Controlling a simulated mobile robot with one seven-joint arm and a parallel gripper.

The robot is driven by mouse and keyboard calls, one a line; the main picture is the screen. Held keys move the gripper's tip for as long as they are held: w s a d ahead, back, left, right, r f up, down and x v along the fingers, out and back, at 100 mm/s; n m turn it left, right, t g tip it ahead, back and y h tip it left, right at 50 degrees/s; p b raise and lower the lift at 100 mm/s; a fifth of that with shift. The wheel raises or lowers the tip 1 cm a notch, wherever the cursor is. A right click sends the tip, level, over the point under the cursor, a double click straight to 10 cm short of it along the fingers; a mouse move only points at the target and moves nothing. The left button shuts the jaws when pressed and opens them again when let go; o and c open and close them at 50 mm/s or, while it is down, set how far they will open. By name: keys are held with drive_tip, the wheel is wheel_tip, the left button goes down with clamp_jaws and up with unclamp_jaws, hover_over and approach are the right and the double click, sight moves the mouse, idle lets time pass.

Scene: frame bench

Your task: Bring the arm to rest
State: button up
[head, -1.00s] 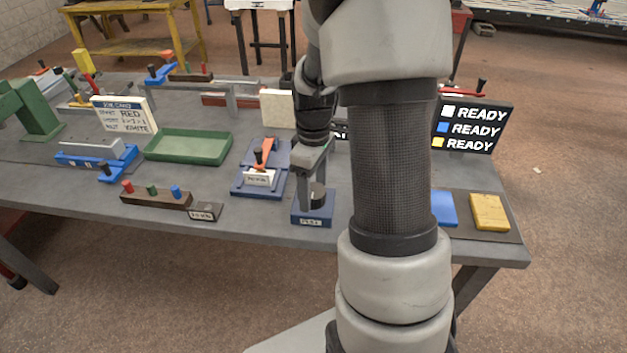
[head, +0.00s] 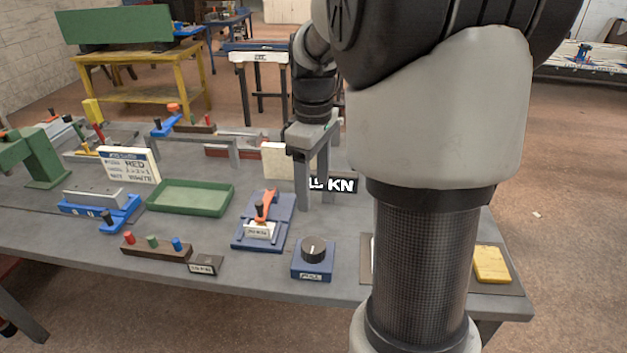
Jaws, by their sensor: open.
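My gripper (head: 316,198) hangs fingers down above the bench (head: 120,246), behind and above the blue dial box (head: 313,263) with its round dark knob (head: 314,247). The fingers look apart from the knob, and nothing shows between them. The gripper is open. My arm crosses the right side of the head view and hides part of the bench and the display there.
A blue fixture with an orange lever (head: 266,206) stands left of the dial box. A green tray (head: 189,197), a card (head: 129,166) and a peg block (head: 152,245) stand farther left. A display reading "KN" (head: 342,186) is partly hidden. A yellow block (head: 491,264) lies at right.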

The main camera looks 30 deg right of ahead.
drive_tip(key=shift+r, duration=0.15)
idle(0.3)
drive_tip(key=s+a+r+m+t+p, duration=0.2)
drive_tip(key=s+a+r+m+p, duration=0.1)
drive_tip(key=s, duration=0.5)
drive_tip(key=s+a+r+m+t+p, duration=0.3)
drive_tip(key=s+a+r+m, duration=0.1)
drive_tip(key=s+a+r, duration=0.4)
drive_tip(key=shift+a+r+m+t, duration=0.3)
drive_tip(key=shift+a+m, duration=0.1)
drive_tip(key=shift+a, duration=0.1)
